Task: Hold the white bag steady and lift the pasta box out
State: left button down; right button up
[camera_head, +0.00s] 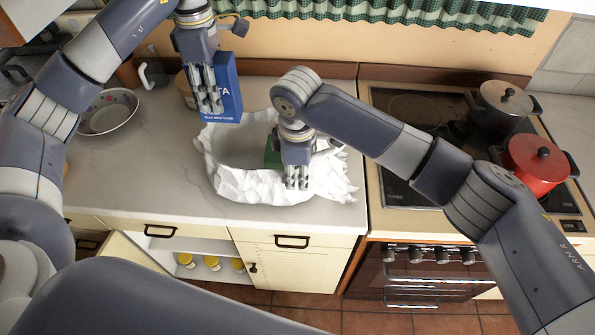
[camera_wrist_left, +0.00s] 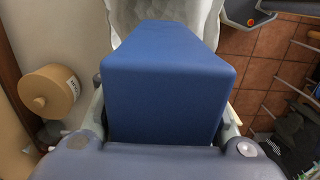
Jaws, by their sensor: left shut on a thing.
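The blue pasta box (camera_head: 229,88) is held upright in my left gripper (camera_head: 212,103), which is shut on it, above the back left of the white bag (camera_head: 248,184). In the left wrist view the box (camera_wrist_left: 170,88) fills the middle between the fingers, with part of the white bag (camera_wrist_left: 165,14) beyond it. The crumpled bag stands open on the counter. My right gripper (camera_head: 297,182) is at the bag's front right rim; whether its fingers are closed on the rim is unclear. A green item (camera_head: 272,157) shows inside the bag, partly hidden by my right gripper.
A bowl (camera_head: 107,112) sits on the counter (camera_head: 140,170) at the left. A beige round container (camera_wrist_left: 49,92) stands behind the box. A cupboard below the counter is open.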

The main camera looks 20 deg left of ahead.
notch_tip(320, 180, up, 12)
jog(key=shift+s+f, duration=0.2)
jog(key=shift+s, duration=0.15)
pick_arm(q)
jog(key=shift+d, duration=0.1)
pick_arm(e)
jog(key=shift+d, duration=0.2)
